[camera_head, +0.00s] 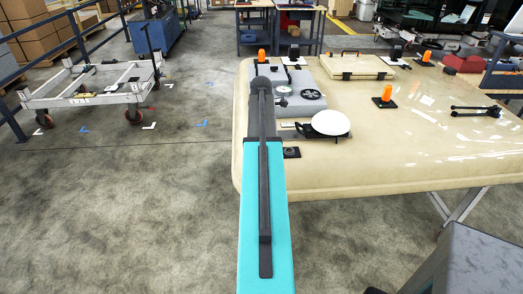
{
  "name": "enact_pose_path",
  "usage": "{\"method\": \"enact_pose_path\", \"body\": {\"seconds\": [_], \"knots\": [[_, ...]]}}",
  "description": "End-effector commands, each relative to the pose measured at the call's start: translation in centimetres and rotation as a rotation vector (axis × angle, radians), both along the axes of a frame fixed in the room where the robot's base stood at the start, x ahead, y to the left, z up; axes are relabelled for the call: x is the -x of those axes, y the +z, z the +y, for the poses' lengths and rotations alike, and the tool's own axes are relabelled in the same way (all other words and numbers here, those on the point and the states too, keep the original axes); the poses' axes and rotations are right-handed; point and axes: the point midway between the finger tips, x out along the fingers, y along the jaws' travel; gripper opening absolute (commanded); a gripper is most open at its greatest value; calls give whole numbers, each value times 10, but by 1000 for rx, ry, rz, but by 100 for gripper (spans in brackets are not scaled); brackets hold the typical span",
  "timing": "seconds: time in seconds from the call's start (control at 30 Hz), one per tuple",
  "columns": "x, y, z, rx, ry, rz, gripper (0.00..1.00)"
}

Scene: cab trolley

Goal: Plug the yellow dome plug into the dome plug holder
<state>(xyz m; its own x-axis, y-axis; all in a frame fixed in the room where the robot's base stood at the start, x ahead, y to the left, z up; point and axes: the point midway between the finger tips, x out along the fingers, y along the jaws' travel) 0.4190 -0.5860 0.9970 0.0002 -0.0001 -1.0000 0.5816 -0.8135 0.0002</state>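A white dome (331,122) sits on a black bracket on the cream cab roof (430,150), right of my arm. My teal and dark grey arm reaches forward over the left part of the roof. My gripper cannot be made out at its far end.
Orange beacons (386,93) stand on the roof. A grey panel with a black wheel-shaped part (312,94), a raised cream hatch (358,66) and a black forked part (475,111) are also there. A grey trolley (95,96) stands at the left; the floor between is clear.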

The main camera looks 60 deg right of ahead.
Motion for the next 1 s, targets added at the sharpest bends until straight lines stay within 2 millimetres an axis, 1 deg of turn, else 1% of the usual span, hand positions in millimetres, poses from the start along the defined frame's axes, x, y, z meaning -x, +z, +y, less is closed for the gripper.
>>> {"method": "enact_pose_path", "body": {"seconds": [0.4, 0.43, 0.57, 0.6, 0.7, 1.0], "knots": [[0, 0, 0, 0, 0, 0, 45], [0, 0, 0, 0, 0, 0, 44], [0, 0, 0, 0, 0, 0, 22], [0, 0, 0, 0, 0, 0, 15], [0, 0, 0, 0, 0, 0, 0], [0, 3, 0, 1, 0, -1, 0]]}}
